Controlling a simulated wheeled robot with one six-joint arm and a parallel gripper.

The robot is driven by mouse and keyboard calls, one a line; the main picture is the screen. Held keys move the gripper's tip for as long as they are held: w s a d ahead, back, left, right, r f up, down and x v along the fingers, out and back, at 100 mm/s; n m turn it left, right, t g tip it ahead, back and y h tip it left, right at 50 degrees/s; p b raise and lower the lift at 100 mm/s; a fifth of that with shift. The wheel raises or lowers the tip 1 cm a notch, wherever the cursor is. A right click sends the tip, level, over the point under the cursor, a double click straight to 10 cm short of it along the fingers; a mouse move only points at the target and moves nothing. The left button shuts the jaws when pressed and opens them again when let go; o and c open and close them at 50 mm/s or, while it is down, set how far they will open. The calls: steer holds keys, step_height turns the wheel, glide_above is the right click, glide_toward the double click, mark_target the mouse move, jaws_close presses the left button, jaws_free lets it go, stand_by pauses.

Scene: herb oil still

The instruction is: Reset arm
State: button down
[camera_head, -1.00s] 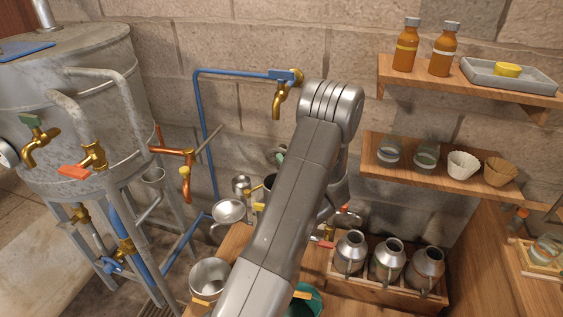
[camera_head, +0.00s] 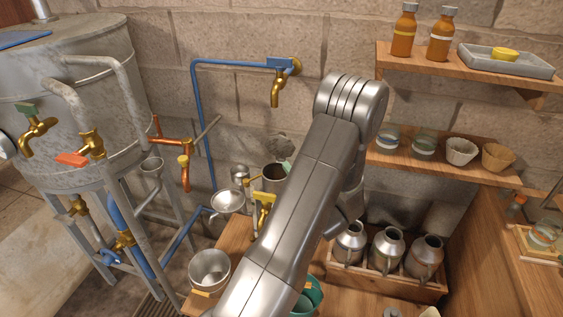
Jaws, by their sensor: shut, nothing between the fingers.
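My arm (camera_head: 300,200) reaches up from the bottom edge through the middle of the view. Its rounded elbow (camera_head: 352,103) is in front of the block wall, and a further link (camera_head: 349,200) drops behind the upper link on the right side. My gripper does not show; the arm hides that area. Nothing held can be seen.
A metal still (camera_head: 75,100) with brass taps stands at the left. A blue pipe (camera_head: 199,120) ends in a brass wall tap (camera_head: 277,90). A crate (camera_head: 433,292) of metal jugs is right of the arm, below shelves (camera_head: 450,167). Metal pots (camera_head: 209,269) are at the left.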

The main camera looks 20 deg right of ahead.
steer(key=shift+r+v, duration=0.2)
steer(key=shift+v, duration=1.55)
steer(key=p, duration=0.2)
glide_toward(274, 141)
steer(key=w+a, duration=0.1)
steer(key=w+a+r, duration=0.1)
steer(key=w, duration=0.1)
steer(key=shift+a+r, duration=0.15)
steer(key=shift+a, duration=0.25)
steer(key=shift+w+d+r, duration=0.15)
steer(key=shift+w+d, duration=0.85)
steer(key=shift+w+d+f, duration=0.15)
steer(key=shift+f, duration=0.35)
steer(key=shift+s+a+r, duration=0.1)
steer(key=shift+s+a, duration=0.3)
steer(key=shift+s, duration=0.1)
steer(key=shift+w+r, duration=0.1)
